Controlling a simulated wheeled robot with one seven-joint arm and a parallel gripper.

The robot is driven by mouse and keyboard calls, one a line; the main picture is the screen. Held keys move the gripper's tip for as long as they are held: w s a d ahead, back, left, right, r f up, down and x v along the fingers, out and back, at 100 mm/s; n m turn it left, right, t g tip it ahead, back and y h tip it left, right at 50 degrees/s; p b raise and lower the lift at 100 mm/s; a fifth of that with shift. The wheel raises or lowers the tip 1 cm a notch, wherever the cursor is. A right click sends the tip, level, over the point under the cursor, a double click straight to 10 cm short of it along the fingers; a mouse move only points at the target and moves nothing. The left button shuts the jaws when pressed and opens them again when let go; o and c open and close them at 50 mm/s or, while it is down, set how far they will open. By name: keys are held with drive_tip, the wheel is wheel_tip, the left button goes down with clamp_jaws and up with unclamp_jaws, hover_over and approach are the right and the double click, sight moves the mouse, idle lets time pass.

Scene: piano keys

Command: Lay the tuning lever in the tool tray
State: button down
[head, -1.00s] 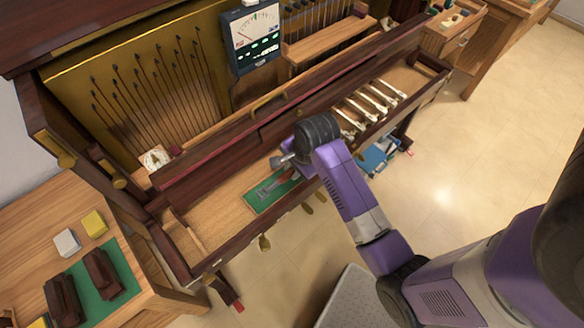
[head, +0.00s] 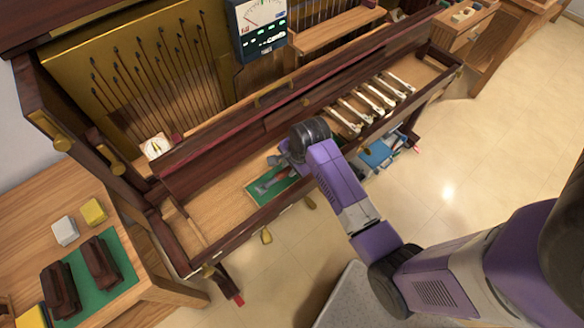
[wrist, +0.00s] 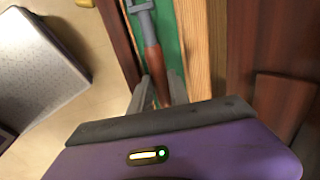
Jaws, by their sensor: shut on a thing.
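The tuning lever (wrist: 152,57) has a grey metal head and a reddish-brown handle. In the wrist view my gripper (wrist: 159,84) is shut on its handle, with one finger on each side. The lever is over a narrow green-lined strip (wrist: 170,22) in the piano's key bed. In the head view the lever's grey end (head: 268,184) shows over the green lining (head: 256,196), and my wrist hides part of the handle. I cannot tell whether the lever touches the lining. A blue tray-like thing (head: 378,156) stands low beyond the piano's front; I cannot tell whether it is the tool tray.
A dark wooden front rail (head: 245,231) and a raised fallboard (head: 230,145) border the key bed. Several pale keys (head: 372,98) lie at its right. A wooden bench (head: 160,290) with dark blocks stands at left. Bare wood (head: 215,210) is clear left of the lining.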

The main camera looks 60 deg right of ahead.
drive_tip(key=shift+w+b+x, duration=0.2)
drive_tip(key=shift+b+x, duration=2.3)
drive_tip(key=shift+b, duration=0.15)
drive_tip(key=shift+d+f+b, duration=0.1)
drive_tip(key=shift+f+b, duration=0.35)
drive_tip(key=shift+f, duration=0.65)
drive_tip(key=c, duration=1.2)
unclamp_jaws()
drive_tip(key=shift+o, duration=0.2)
drive_tip(key=shift+s+f, duration=0.1)
